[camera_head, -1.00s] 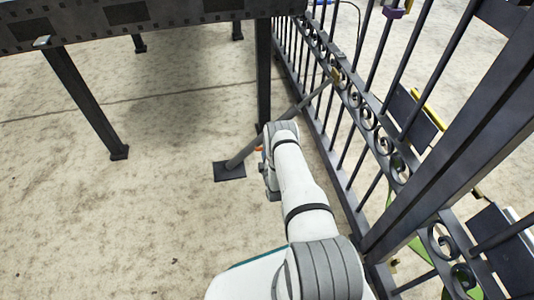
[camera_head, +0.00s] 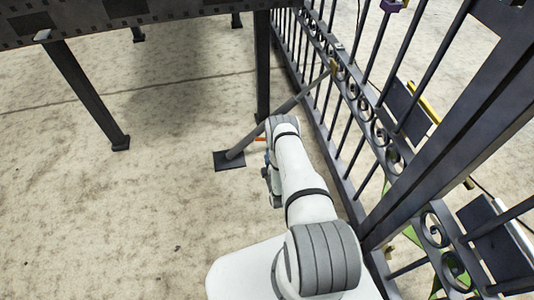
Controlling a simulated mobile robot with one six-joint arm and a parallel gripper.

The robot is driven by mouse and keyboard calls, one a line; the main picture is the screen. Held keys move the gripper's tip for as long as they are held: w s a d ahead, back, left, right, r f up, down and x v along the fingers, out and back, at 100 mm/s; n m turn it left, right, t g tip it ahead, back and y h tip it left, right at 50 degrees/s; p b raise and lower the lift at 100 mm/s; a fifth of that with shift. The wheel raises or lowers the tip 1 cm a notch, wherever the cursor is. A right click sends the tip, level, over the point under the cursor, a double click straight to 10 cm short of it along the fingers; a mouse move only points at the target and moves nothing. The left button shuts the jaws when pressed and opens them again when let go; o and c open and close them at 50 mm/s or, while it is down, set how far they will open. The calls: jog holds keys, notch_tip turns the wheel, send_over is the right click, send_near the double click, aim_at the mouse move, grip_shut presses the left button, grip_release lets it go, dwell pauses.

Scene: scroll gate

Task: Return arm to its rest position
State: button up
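My white arm with grey joint covers reaches forward from the bottom centre of the head view, bent at a grey joint. Its wrist hangs at the left side of the forearm, and my gripper (camera_head: 270,180) is there, small and dark, partly hidden by the arm. Its fingers cannot be made out, so I cannot tell whether it is open or shut. A small orange piece (camera_head: 260,139) shows beside the far joint; I cannot tell what it belongs to. No object is seen held.
A dark metal gate (camera_head: 345,90) with scrolls runs along the right, close to my arm. A slanted brace (camera_head: 275,122) stands on a floor plate (camera_head: 229,160) just beyond the wrist. A dark table (camera_head: 190,10) is at upper left. The floor at left is clear.

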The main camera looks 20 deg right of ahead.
dwell(0.4)
jog(key=w+a+r+m+g+y+p, duration=0.15)
jog(key=w+r+p, duration=0.5)
jog(key=r, duration=1.05)
jog(key=w+r+m+g+p, duration=0.3)
jog(key=w+r+p, duration=0.3)
jog(key=r, duration=1.1)
notch_tip(320, 180, up, 13)
jog(key=s+a+m+g+p, duration=0.2)
jog(key=s+a+r+m+g+p, duration=0.1)
jog(key=s+a+r+p, duration=0.15)
jog(key=s+r, duration=0.4)
jog(key=s+a+r+m+g+p, duration=0.1)
jog(key=s+r+g+p, duration=0.15)
jog(key=r, duration=0.65)
jog(key=s+a+r+m+g+p, duration=0.1)
jog(key=s+r+m+p, duration=0.15)
jog(key=s+r, duration=0.4)
jog(key=s+a+r+m+g+p, duration=0.1)
jog(key=s+r+p, duration=0.3)
jog(key=s+r, duration=0.4)
jog(key=s+a+r+m+g+y+p, duration=0.1)
jog(key=s+r+p, duration=0.4)
jog(key=s, duration=1.2)
notch_tip(320, 180, up, 4)
jog(key=shift+a+f+m+g, duration=0.1)
jog(key=shift+a+m+g, duration=0.7)
jog(key=shift+g, duration=0.3)
